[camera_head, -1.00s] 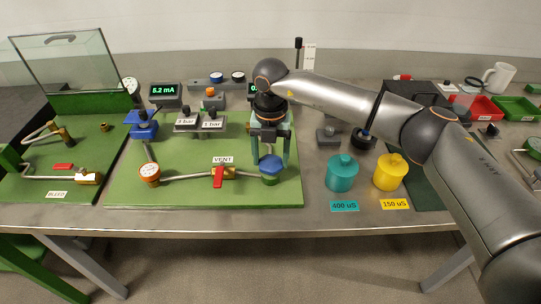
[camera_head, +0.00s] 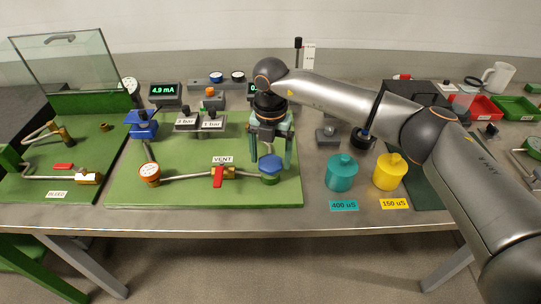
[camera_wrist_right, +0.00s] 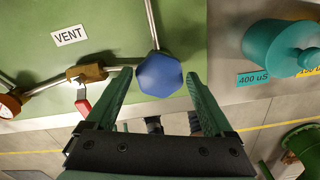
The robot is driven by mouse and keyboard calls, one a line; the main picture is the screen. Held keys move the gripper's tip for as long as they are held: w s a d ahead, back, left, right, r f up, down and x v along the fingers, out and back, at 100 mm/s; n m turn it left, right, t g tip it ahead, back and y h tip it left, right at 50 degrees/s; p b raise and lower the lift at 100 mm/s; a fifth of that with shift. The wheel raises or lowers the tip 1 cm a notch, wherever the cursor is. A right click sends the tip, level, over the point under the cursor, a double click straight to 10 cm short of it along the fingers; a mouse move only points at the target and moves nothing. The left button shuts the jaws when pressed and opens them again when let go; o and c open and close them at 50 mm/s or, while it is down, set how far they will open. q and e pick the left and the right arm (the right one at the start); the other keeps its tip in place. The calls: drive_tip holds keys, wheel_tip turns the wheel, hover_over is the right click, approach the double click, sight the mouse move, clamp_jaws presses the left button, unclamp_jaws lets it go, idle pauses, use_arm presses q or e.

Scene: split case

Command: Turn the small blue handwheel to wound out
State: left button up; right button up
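The small blue handwheel (camera_head: 270,170) sits at the right front of the green board, at the end of a pipe. In the right wrist view the handwheel (camera_wrist_right: 159,75) shows as a faceted blue knob between my right fingertips. My right gripper (camera_head: 271,160) is over the handwheel, one finger on each side. In the wrist view the right gripper (camera_wrist_right: 158,73) is open, with a narrow gap visible on both sides of the knob. A green display (camera_head: 164,90) reads 4.9 mA. My left gripper is not in view.
A red-handled VENT valve (camera_head: 218,176) and a round orange-rimmed gauge (camera_head: 149,173) are left of the handwheel on the green board (camera_head: 200,197). Teal (camera_head: 342,174) and yellow (camera_head: 390,172) lidded pots stand to the right. The bench front edge is clear.

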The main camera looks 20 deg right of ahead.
sight(271, 161)
drive_tip(key=shift+o, duration=0.8)
wheel_tip(271, 161, up, 12)
drive_tip(key=b, duration=0.1)
drive_tip(key=shift+r, duration=0.25)
